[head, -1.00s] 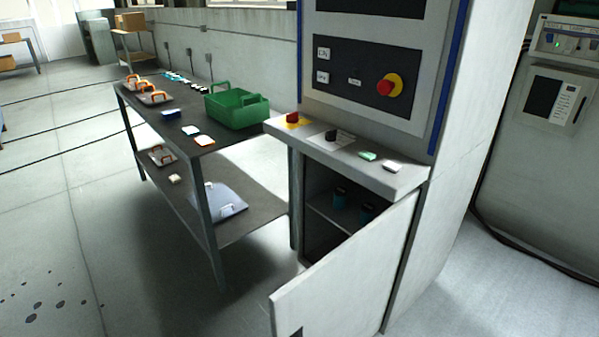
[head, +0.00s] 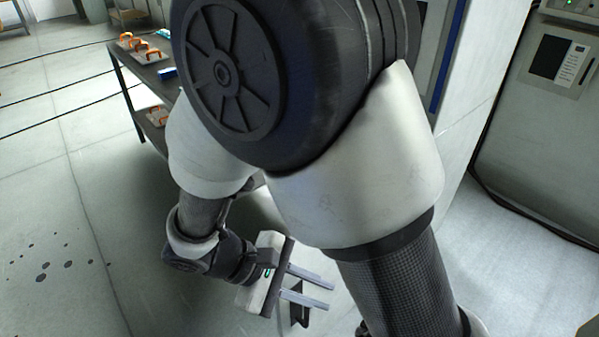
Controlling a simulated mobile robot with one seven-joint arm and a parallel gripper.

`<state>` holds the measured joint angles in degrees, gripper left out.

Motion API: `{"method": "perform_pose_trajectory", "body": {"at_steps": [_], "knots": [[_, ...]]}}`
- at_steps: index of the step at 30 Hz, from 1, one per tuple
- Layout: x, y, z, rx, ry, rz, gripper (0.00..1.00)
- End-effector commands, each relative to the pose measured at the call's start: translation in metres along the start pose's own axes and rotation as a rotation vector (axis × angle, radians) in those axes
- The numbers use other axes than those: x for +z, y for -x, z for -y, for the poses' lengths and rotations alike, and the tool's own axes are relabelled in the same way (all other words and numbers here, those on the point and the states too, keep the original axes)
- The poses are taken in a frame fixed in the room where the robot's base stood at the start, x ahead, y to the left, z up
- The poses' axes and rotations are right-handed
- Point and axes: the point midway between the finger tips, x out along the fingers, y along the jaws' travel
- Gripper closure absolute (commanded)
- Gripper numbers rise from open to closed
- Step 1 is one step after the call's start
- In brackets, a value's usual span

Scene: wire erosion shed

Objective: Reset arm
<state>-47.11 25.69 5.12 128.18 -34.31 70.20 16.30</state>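My arm fills the middle of the head view, with a large dark joint and white links. It bends down to my gripper (head: 330,297) at the lower middle. The two thin metal fingers point right and are apart. A small dark piece (head: 298,306), perhaps the cabinet door's handle, shows beside the fingers. I cannot tell whether they touch it. The cabinet door itself is mostly hidden by my arm.
A dark workbench (head: 123,72) stands behind my arm, with orange-handled plates (head: 146,54) on top.

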Motion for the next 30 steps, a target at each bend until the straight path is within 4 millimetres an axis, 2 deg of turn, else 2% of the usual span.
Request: {"method": "perform_pose_trajectory", "body": {"at_steps": [3, 15, 21, 30], "knots": [[0.025, 0.006, -0.022, -0.14, -0.154, -0.083, 0.8], [0.104, 0.025, -0.074, -0.473, -0.678, -0.417, 0.8], [0.141, 0.036, -0.094, -0.537, -0.924, -0.597, 0.8], [0.184, 0.05, -0.115, -0.535, -1.187, -0.799, 0.8]]}}
